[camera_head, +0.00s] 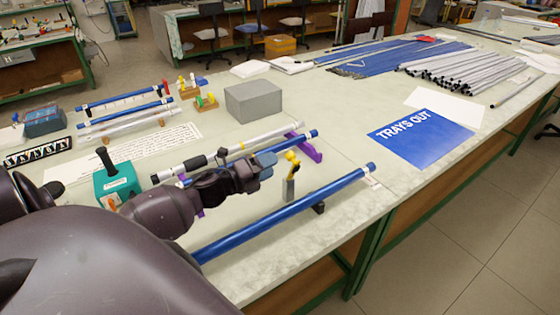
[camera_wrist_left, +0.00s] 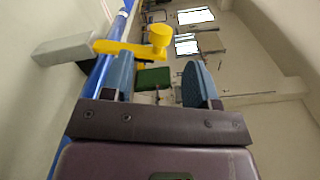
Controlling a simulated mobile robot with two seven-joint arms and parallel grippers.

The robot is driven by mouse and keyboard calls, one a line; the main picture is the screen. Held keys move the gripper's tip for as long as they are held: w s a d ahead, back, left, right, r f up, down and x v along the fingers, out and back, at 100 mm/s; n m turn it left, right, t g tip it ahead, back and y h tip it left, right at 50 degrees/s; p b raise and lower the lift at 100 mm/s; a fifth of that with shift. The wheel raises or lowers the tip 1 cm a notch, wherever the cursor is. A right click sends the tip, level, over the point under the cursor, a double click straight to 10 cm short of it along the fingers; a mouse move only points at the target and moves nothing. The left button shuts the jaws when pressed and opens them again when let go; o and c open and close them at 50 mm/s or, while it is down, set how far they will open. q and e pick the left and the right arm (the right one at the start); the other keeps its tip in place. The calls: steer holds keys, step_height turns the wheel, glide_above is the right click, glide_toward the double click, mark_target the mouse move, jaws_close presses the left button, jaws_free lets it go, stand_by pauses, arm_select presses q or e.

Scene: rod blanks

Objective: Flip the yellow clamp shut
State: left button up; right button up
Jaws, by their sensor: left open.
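The yellow clamp (camera_head: 292,163) stands upright on a grey bracket at the near edge of the table, beside the long blue rod. Its yellow lever rises above the bracket with a rounded knob at the top. My left gripper (camera_head: 266,165) is just left of the lever, its blue fingers pointing at it. In the left wrist view the lever (camera_wrist_left: 125,48) reaches in from the left across the left finger, with its knob near the gap. There my left gripper (camera_wrist_left: 158,80) is open with nothing clearly held. Contact with the lever cannot be told. My right gripper does not show.
A blue rod (camera_head: 285,214) lies in front of the clamp. A purple holder (camera_head: 304,146) with other rods is behind it. A teal box (camera_head: 116,178), a grey box (camera_head: 253,100) and a blue "TRAYS OUT" mat (camera_head: 425,137) are on the table.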

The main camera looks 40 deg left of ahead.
arm_select(q)
steer(key=shift+v, duration=0.85)
